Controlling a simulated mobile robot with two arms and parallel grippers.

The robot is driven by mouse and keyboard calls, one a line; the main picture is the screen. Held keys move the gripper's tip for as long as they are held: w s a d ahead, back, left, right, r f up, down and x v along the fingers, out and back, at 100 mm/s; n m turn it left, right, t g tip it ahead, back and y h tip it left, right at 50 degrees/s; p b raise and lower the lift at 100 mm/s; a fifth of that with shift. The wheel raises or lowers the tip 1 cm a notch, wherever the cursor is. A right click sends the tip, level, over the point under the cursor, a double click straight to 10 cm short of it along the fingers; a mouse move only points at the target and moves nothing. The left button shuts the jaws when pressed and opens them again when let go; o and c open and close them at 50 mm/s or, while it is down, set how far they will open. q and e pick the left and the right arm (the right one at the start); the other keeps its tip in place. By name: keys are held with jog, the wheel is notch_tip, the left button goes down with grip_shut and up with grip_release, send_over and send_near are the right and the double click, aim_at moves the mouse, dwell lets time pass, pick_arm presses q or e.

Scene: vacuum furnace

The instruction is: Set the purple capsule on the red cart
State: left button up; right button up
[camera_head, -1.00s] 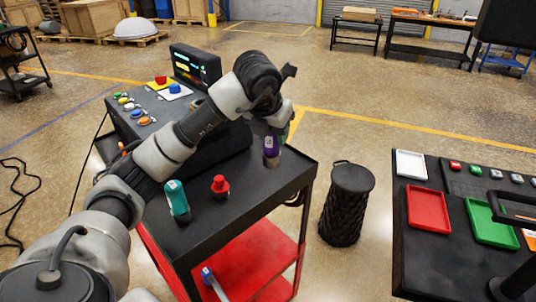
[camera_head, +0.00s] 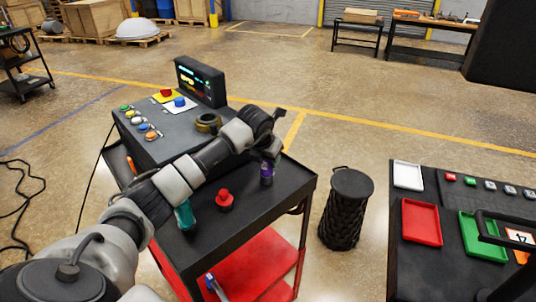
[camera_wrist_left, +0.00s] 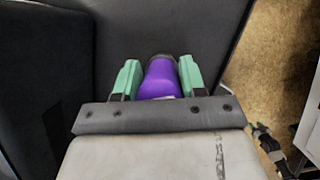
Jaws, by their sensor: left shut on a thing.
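The purple capsule (camera_head: 266,173) is upright at the far right part of the red cart's black top (camera_head: 245,217). My left gripper (camera_head: 268,157) is shut on it from above. In the left wrist view the purple capsule (camera_wrist_left: 160,79) sits between the two green fingertips of my left gripper (camera_wrist_left: 155,77), over a dark surface. I cannot tell whether its base touches the cart top. The red lower shelf (camera_head: 255,262) shows beneath.
A red capsule (camera_head: 225,201) and a teal capsule (camera_head: 186,216), partly behind my left arm, stand on the cart top. A black console with a screen (camera_head: 201,80) stands behind. A black bin (camera_head: 346,210) is right of the cart. A table with a red tray (camera_head: 421,222) is further right.

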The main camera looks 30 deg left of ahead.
pick_arm(q)
jog(key=o, duration=1.1)
jog(key=shift+b+v, duration=1.5)
jog(key=shift+v, duration=4.55)
